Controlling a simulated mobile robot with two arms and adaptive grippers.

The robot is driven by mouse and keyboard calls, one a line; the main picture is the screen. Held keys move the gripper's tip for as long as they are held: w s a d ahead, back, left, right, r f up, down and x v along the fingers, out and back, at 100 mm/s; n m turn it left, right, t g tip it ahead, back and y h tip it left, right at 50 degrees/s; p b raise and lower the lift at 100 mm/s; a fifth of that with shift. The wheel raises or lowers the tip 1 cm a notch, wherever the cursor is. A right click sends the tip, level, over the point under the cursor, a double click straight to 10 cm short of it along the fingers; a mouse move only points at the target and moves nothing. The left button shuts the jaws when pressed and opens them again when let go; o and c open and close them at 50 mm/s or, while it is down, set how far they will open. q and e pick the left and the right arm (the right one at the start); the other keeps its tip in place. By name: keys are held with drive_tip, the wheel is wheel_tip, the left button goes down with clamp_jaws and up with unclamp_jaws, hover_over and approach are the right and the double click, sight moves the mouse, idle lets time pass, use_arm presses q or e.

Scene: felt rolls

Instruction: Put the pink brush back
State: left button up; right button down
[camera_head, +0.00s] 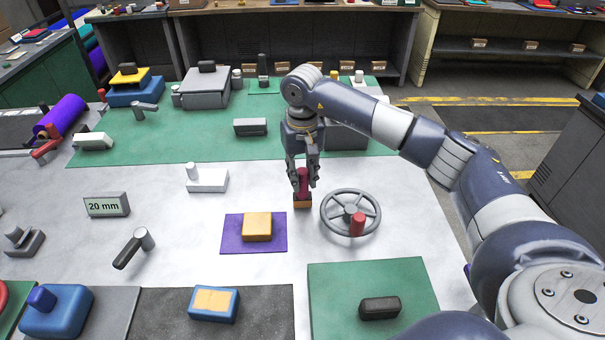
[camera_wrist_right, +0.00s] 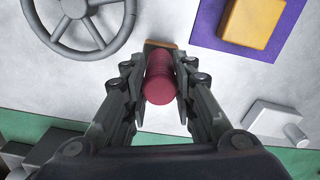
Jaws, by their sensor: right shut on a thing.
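The pink brush (camera_head: 303,182) stands upright between the fingers of my right gripper (camera_head: 303,180), in the middle of the table. Its handle is dark pink and its lower part is an orange-brown block (camera_head: 302,200). In the right wrist view the round handle end of the brush (camera_wrist_right: 159,88) sits between both fingers of the right gripper (camera_wrist_right: 160,90), which is shut on it. The block's edge (camera_wrist_right: 158,44) shows beyond the handle. I cannot tell whether the brush touches the table. My left gripper is not in view.
A grey handwheel (camera_head: 350,213) with a red knob is close on the right. A purple mat (camera_head: 229,235) with a yellow block (camera_head: 257,226) lies to the left. A green mat (camera_head: 410,285) with a dark block (camera_head: 379,308) lies in front. White table between is clear.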

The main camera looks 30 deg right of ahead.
drive_tip(key=shift+f+b, duration=0.5)
drive_tip(key=shift+f, duration=0.05)
idle(0.4)
drive_tip(key=c, duration=1.2)
unclamp_jaws()
drive_tip(key=shift+c, duration=0.2)
wheel_tip(320, 180, up, 12)
